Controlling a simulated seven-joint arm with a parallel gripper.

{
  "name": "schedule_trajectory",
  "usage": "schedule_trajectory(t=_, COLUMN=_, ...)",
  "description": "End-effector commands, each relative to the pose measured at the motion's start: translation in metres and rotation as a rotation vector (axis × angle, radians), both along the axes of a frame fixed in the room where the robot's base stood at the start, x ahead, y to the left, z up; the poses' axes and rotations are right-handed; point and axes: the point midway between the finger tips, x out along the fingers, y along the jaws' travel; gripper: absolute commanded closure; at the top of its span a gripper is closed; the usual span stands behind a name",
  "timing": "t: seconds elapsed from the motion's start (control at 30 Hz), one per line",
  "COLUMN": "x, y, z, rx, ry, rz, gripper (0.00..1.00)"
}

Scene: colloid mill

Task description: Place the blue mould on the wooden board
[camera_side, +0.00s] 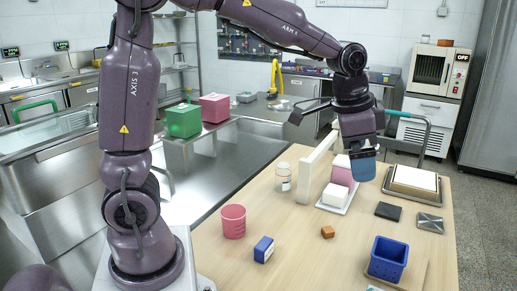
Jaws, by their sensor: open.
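The blue mould (388,258), a square open-topped tub with holes in its walls, stands upright at the front right of the table. A pale wooden board (416,277) shows beside and under its right side. The mould appears to stand on the board, but its left base edge is hard to judge. My gripper (363,168) is above the table, well behind and above the mould and apart from it.
A pink cup (233,221), a blue-and-white block (264,249) and a small brown block (328,232) stand left of the mould. A white block (335,195), a jar (283,177), a cream upright frame (305,172), a dark square (388,211) and a grey plate (430,222) lie farther back.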

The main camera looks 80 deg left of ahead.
Motion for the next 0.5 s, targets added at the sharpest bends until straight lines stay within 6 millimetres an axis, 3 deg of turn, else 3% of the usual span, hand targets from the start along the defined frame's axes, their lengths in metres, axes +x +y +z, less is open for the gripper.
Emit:
schedule_trajectory(t=0.03, x=-0.023, y=-0.001, z=0.016, rx=-0.006, ry=-0.033, rz=0.041, gripper=0.0)
schedule_trajectory(t=0.2, x=-0.095, y=0.0, z=0.04, rx=-0.049, ry=-0.112, rz=0.194, gripper=0.0)
schedule_trajectory(t=0.4, x=-0.16, y=0.0, z=0.038, rx=-0.115, ry=-0.182, rz=0.337, gripper=0.0)
schedule_trajectory(t=0.5, x=-0.178, y=0.001, z=0.033, rx=-0.139, ry=-0.203, rz=0.378, gripper=0.0)
